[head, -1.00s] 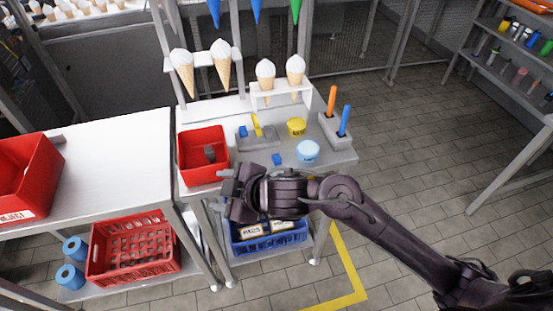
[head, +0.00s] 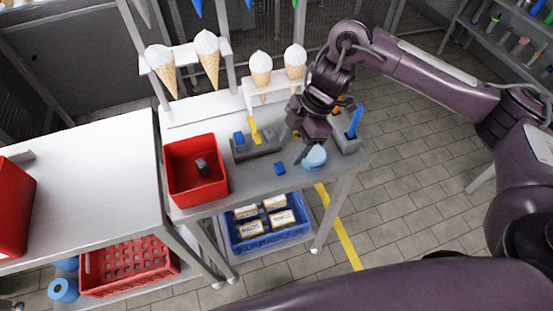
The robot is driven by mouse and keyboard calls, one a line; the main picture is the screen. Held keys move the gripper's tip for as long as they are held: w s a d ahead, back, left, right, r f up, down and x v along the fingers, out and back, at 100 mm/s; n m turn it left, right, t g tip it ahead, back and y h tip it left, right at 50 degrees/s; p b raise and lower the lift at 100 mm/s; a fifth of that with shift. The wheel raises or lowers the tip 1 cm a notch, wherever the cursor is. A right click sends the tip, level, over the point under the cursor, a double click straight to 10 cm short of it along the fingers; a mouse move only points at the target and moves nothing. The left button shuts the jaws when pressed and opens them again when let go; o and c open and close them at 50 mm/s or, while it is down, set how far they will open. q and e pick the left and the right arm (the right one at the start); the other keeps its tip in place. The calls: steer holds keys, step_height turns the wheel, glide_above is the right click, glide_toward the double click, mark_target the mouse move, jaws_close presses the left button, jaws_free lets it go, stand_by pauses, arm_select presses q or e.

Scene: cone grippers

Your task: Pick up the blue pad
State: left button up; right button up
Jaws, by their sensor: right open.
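A small blue pad (head: 279,168) lies flat on the grey worktable (head: 245,182), near its front edge. Another small blue piece (head: 239,137) sits on a grey holder (head: 258,148) beside a yellow upright piece (head: 255,130). My right gripper (head: 298,146) is open and points down over the table, up and to the right of the blue pad and apart from it. It partly hides a yellow lid or tub and the light-blue round tub (head: 315,157). My left gripper is not in view.
A red bin (head: 180,198) with a dark grey item stands left of the pad. A grey block holds a blue-handled tool (head: 355,122) at right. Ice-cream cones (head: 261,70) stand in racks behind. A blue crate (head: 237,250) sits below.

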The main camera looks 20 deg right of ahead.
mark_target(279, 166)
steer(key=x, duration=0.3)
steer(key=shift+s+a, duration=0.15)
steer(key=shift+s, duration=0.2)
steer(key=shift+w+a+f+p, duration=0.15)
steer(key=shift+a+f, duration=0.1)
steer(key=shift+f, duration=0.3)
steer(key=shift+w+a+f+p, duration=0.15)
steer(key=shift+a+f, duration=0.1)
steer(key=shift+f, duration=0.25)
steer(key=shift+s+a+f, duration=0.1)
steer(key=shift+a+f, duration=0.1)
steer(key=shift+f, duration=0.3)
steer(key=c, duration=1)
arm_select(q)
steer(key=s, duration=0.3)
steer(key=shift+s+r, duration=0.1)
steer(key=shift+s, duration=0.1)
arm_select(e)
steer(key=shift+r, duration=0.1)
steer(key=shift+c, duration=0.2)
